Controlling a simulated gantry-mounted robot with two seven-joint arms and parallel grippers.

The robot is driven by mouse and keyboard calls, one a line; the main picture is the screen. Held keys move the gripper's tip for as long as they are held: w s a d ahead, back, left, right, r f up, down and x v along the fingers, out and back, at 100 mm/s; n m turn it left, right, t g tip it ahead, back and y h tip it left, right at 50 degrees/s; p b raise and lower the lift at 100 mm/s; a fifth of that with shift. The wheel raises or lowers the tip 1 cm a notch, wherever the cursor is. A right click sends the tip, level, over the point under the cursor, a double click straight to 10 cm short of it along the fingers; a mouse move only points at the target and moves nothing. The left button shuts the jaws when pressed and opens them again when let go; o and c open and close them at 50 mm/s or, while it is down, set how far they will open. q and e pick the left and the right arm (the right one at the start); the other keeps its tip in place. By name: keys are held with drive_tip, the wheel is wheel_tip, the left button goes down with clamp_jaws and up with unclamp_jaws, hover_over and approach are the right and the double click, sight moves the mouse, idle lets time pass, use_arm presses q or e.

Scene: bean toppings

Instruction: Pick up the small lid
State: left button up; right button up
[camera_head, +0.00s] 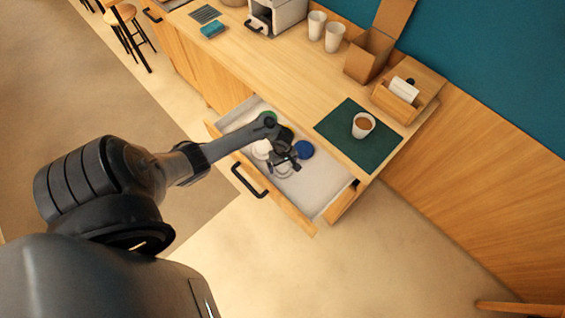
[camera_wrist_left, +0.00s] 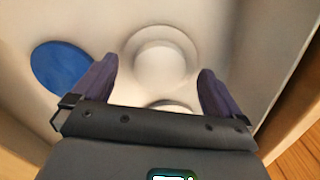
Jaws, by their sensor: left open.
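Several round lids lie in the open drawer (camera_head: 311,196) of the wooden counter. A white lid with a raised round centre (camera_wrist_left: 161,62) lies between and beyond my left gripper's fingertips. It is apart from both fingers. A second white lid (camera_wrist_left: 168,105) is partly hidden behind the gripper body. A blue lid (camera_head: 304,149) lies just right of the gripper in the head view and left of it in the wrist view (camera_wrist_left: 61,69). My left gripper (camera_head: 288,164) is open and empty, low over the drawer. I cannot tell by size which lid is the small one.
The drawer walls and its front with a black handle (camera_head: 249,180) surround the lids. A green lid (camera_head: 268,116) is near the drawer's far end. On the counter, a filled cup (camera_head: 363,125) stands on a dark green mat (camera_head: 336,123).

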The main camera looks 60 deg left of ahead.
use_arm(q)
drive_tip(key=shift+f, duration=0.6)
drive_tip(key=shift+c, duration=0.3)
drive_tip(key=c, duration=0.6)
drive_tip(key=shift+c, duration=0.2)
